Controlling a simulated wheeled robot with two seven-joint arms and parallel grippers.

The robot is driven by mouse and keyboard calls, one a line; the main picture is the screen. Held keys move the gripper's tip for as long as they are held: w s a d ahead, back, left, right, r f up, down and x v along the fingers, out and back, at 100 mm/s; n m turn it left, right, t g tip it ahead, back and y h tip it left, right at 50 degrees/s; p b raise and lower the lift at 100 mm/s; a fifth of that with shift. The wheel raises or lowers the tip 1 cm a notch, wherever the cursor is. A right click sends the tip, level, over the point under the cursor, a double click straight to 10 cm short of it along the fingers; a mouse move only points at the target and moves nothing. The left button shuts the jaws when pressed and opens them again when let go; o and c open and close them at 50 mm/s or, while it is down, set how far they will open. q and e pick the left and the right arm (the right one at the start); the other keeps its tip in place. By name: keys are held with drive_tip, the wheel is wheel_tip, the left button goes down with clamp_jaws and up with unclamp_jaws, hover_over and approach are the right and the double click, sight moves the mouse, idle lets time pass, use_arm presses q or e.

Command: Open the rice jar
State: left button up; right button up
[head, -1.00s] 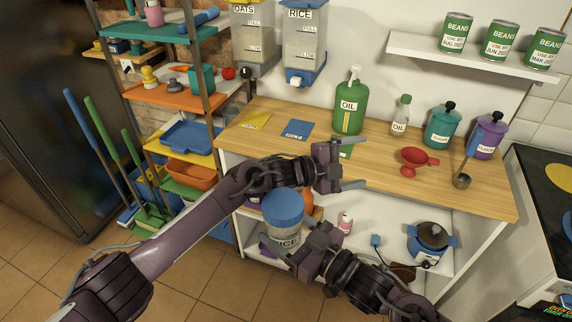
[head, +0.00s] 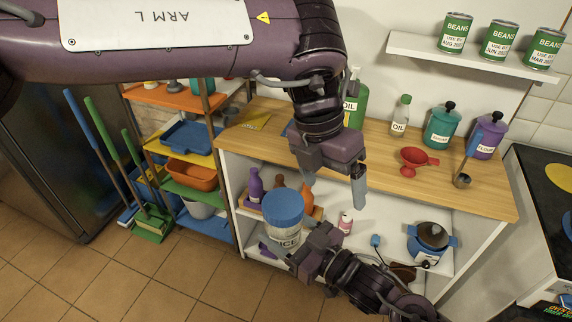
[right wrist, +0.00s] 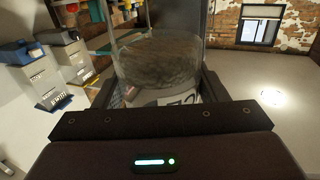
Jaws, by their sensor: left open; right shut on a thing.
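The rice jar (head: 283,232) is a clear jar with a partly hidden label and a blue lid (head: 284,206), which sits on its top. It is upright in front of the counter. My right gripper (head: 296,260) is shut on its body from the lower right. In the right wrist view the glass jar (right wrist: 158,62) is between the fingers, with part of the label showing. My left gripper (head: 333,188) is open and empty, fingers pointing down, to the upper right of the lid and apart from it.
The wooden counter (head: 385,180) holds a green oil bottle (head: 358,104), a small oil bottle (head: 400,115), a red funnel (head: 418,160) and teal (head: 442,128) and purple (head: 487,138) canisters. A shelf below holds bottles and a blue cooker (head: 431,240). My left arm covers the upper left.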

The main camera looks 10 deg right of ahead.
sight(286, 203)
use_arm(q)
drive_tip(key=a+r, duration=0.1)
drive_tip(key=a, duration=0.1)
drive_tip(key=w+a+y, duration=0.1)
drive_tip(key=a, duration=0.1)
drive_tip(key=a+r+t+y, duration=0.1)
drive_tip(key=a, duration=0.2)
drive_tip(key=shift+w+a+r, duration=0.1)
drive_tip(key=shift+w+r, duration=0.05)
drive_tip(key=shift+r, duration=0.2)
drive_tip(key=shift+a+f, duration=0.15)
drive_tip(key=shift+f, duration=0.05)
wheel_tip(286, 203, down, 7)
drive_tip(key=shift+f, duration=0.2)
drive_tip(key=shift+c, duration=0.4)
